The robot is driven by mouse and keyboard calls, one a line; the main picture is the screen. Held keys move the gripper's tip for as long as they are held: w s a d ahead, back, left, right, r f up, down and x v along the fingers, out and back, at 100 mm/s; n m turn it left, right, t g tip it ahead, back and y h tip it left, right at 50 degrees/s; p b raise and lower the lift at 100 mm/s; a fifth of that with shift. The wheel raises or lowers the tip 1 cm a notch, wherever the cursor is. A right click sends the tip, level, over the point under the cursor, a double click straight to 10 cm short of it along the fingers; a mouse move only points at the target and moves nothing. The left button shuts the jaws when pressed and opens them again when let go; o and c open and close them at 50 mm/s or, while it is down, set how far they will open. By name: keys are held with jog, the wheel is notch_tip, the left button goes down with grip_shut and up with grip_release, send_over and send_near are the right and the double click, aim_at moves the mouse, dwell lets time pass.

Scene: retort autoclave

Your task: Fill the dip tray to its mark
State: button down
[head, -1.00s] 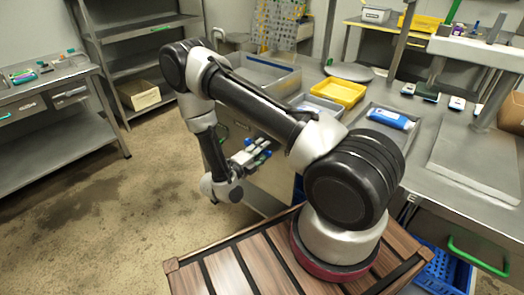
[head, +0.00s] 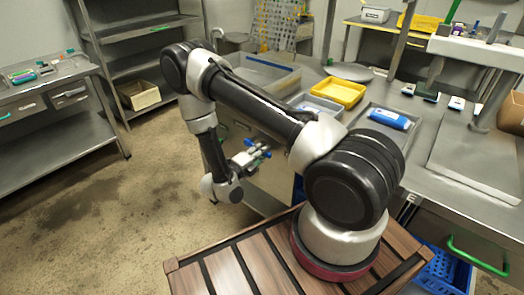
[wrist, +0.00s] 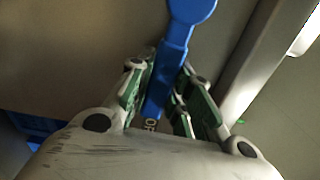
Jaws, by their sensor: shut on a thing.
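My gripper (head: 254,156) is low in front of the side of the steel counter, at the end of my bent arm. In the wrist view its green-padded fingers (wrist: 165,95) are shut on a blue handle (wrist: 174,55) with a rounded far end. Part of a dark label with letters shows by the handle's near end. The blue handle also shows in the head view (head: 264,153), small. A grey rectangular basin (head: 290,84) stands on the counter at the back. I cannot tell for sure if it is the dip tray, and no mark or liquid level can be made out.
On the counter are a yellow tray (head: 338,92) and a grey tray (head: 363,116) holding a blue-and-white bottle (head: 389,119). A steel bench (head: 60,95) stands at the left and a shelf rack (head: 135,65) behind it. The floor at the left is clear.

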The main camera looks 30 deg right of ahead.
jog(key=shift+w+a+f+m, duration=0.15)
jog(key=shift+w+f+m, duration=0.15)
jog(key=shift+f+m, duration=0.8)
jog(key=shift+w+a+f+m, duration=0.1)
jog(key=shift+w+f+m, duration=0.3)
jog(key=shift+m, duration=1.15)
jog(key=shift+w+a+f+m, duration=0.2)
jog(key=shift+f+m, duration=0.65)
jog(key=shift+m, duration=0.5)
jog(key=c, duration=1.3)
grip_release()
jog(key=v, duration=1.2)
